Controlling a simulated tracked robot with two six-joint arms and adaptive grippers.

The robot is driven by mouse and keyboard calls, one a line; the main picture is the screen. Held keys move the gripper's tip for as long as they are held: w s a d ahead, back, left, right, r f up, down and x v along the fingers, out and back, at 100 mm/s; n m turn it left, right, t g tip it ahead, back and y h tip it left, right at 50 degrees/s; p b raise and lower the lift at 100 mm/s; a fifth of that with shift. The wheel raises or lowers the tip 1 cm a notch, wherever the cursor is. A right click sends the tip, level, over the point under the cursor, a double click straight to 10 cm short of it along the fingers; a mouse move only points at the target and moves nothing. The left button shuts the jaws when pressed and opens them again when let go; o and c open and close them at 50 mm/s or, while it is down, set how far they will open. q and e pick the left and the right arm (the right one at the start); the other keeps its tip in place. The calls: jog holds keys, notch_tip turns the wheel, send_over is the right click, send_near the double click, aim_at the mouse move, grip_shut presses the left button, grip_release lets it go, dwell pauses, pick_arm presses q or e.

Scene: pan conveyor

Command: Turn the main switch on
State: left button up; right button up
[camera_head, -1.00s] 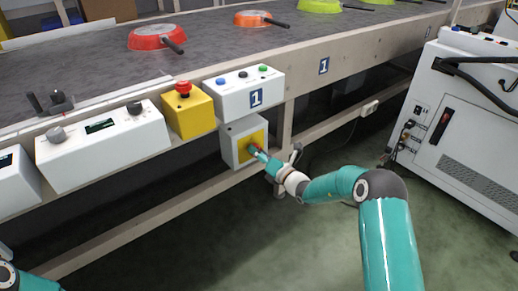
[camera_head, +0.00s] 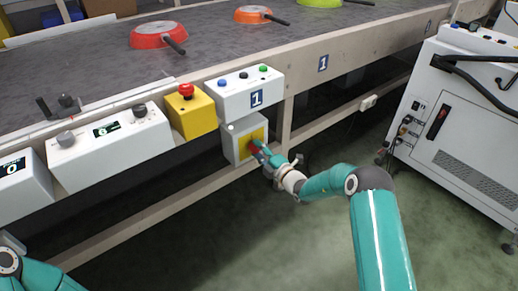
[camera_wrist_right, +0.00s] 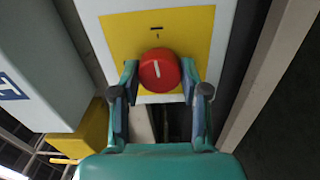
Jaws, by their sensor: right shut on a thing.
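The main switch is a red round knob (camera_wrist_right: 158,68) on a yellow plate (camera_wrist_right: 116,32) on the front of a pale grey box (camera_head: 231,147) under the conveyor edge. In the right wrist view its white line is almost upright, pointing roughly at the short dark mark above it. My right gripper (camera_head: 259,150) is shut on the knob, one finger on each side; in the head view it partly hides the knob. Part of my left arm shows at the bottom left; its gripper is out of view.
Above the switch box are a white box with three buttons (camera_head: 233,98) and a yellow emergency-stop box (camera_head: 195,118). To their left, a control box (camera_head: 85,160) and another box (camera_head: 20,190) have lit displays. Pans, including a red one (camera_head: 150,40), sit on the belt. A white cabinet (camera_head: 465,130) stands right.

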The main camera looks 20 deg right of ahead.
jog(key=shift+d+m, duration=0.3)
jog(key=shift+m, duration=0.2)
jog(key=o, duration=1.1)
jog(key=shift+w+f, duration=0.1)
jog(key=shift+f, duration=0.05)
jog(key=shift+o, duration=0.2)
jog(key=shift+a, duration=0.15)
jog(key=v, duration=1.2)
